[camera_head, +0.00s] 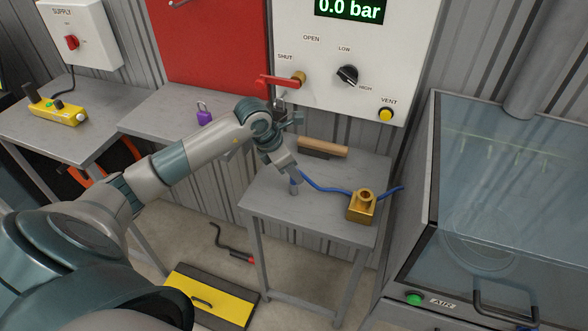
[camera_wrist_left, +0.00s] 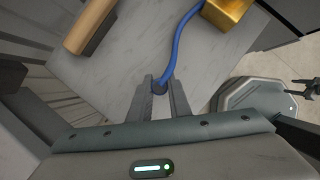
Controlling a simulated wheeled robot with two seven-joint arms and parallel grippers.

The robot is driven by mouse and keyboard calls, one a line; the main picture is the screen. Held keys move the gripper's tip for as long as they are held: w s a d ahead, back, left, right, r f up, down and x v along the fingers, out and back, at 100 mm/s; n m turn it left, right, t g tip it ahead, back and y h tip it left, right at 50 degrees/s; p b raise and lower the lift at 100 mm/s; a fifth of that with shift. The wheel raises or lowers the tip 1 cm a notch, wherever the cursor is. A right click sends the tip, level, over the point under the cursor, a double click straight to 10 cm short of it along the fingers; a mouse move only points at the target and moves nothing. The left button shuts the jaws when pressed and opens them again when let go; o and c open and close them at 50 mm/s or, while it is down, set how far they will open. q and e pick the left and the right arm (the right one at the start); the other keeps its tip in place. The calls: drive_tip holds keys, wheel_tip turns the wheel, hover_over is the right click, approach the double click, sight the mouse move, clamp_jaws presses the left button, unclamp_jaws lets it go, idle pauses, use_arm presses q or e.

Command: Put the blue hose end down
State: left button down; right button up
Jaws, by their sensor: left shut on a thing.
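The blue hose (camera_head: 325,188) runs from my left gripper (camera_head: 294,182) across the small grey table (camera_head: 270,205), behind a brass block, and past the table's right edge. My left gripper is shut on the blue hose end, over the table's left part. In the left wrist view the dark blue hose end (camera_wrist_left: 159,87) sits between the two fingertips, with the hose (camera_wrist_left: 178,48) curving up from it. I cannot tell whether the end touches the tabletop. A dark claw-like shape at the right edge of the left wrist view may be my right gripper; its state is unclear.
The brass block (camera_head: 360,208) with a round port stands at the table's front right. A wooden-handled tool (camera_head: 323,148) lies at the back. A panel (camera_head: 345,55) with a red lever rises behind, and a glass-topped cabinet (camera_head: 490,190) stands right. The tabletop's front middle is clear.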

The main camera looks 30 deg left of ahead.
use_arm(q)
drive_tip(key=shift+f, duration=0.15)
use_arm(e)
drive_tip(key=shift+f, duration=0.1)
use_arm(q)
drive_tip(key=shift+f, duration=0.1)
drive_tip(key=c, duration=1.6)
unclamp_jaws()
drive_tip(key=shift+c, duration=0.2)
drive_tip(key=shift+r, duration=0.2)
drive_tip(key=shift+r, duration=0.1)
drive_tip(key=b+v, duration=0.3)
drive_tip(key=v, duration=0.8)
drive_tip(key=shift+s+r, duration=0.2)
drive_tip(key=shift+r, duration=0.15)
use_arm(e)
drive_tip(key=shift+t, duration=0.6)
drive_tip(key=shift+w+a+f, duration=0.3)
drive_tip(key=shift+w, duration=0.35)
drive_tip(key=shift+w+a+f, duration=0.25)
drive_tip(key=shift+w+f, duration=0.1)
drive_tip(key=shift+w, duration=0.35)
drive_tip(key=shift+w+a+f, duration=0.3)
drive_tip(key=shift+w, duration=0.35)
